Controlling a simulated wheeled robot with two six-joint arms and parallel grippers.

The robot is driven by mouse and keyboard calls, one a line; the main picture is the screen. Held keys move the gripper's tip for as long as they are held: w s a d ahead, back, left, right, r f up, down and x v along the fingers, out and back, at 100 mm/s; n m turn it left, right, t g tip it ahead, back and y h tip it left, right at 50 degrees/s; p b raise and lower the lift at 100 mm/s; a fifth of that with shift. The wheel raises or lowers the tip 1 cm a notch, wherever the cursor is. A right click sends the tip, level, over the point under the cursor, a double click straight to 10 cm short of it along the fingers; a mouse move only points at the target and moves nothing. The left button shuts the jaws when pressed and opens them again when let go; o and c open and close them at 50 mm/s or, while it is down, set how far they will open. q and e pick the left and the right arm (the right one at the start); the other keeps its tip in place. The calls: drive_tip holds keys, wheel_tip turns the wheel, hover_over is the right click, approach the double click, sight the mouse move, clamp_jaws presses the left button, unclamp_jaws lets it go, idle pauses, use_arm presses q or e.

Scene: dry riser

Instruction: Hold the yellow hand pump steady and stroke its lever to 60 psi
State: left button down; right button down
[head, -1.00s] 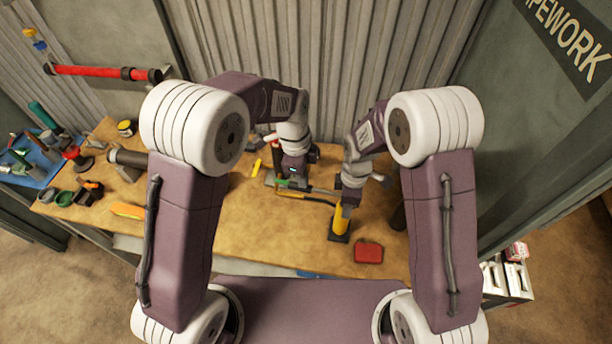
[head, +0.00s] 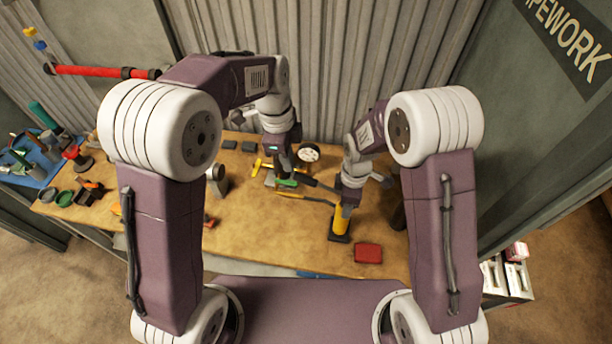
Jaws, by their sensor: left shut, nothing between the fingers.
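The yellow hand pump (head: 341,222) stands upright on a dark foot, right of the bench's middle. A dark lever (head: 322,187) reaches left from its top. My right gripper (head: 349,194) is at the pump's top; its fingers are hidden by its own wrist, so its grip cannot be told. My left gripper (head: 284,172) is shut and empty, near the lever's left end. I cannot tell whether it touches the lever. A round white-faced gauge (head: 308,152) shows behind the lever; its reading is too small to make out.
An orange hose or bar (head: 305,198) runs left from the pump. A red box (head: 368,253) lies in front of it. The wooden bench (head: 260,235) is clear at its front middle. Several tools and a blue tray (head: 35,160) are at the far left.

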sight(304, 176)
use_arm(q)
wheel_tip(304, 176, up, 7)
drive_tip(key=shift+a+f, duration=0.15)
drive_tip(key=shift+a, duration=0.2)
drive_tip(key=shift+f, duration=0.1)
idle(0.4)
drive_tip(key=d, duration=0.1)
drive_tip(key=d+f, duration=0.1)
drive_tip(key=d, duration=0.1)
drive_tip(key=shift+s+d+f, duration=0.2)
drive_tip(key=shift+d+f, duration=0.05)
drive_tip(key=shift+d, duration=0.1)
drive_tip(key=shift+f, duration=0.2)
drive_tip(key=shift+d+f, duration=0.15)
drive_tip(key=shift+f, duration=1.5)
drive_tip(key=shift+d+f, duration=0.15)
drive_tip(key=shift+f, duration=1.5)
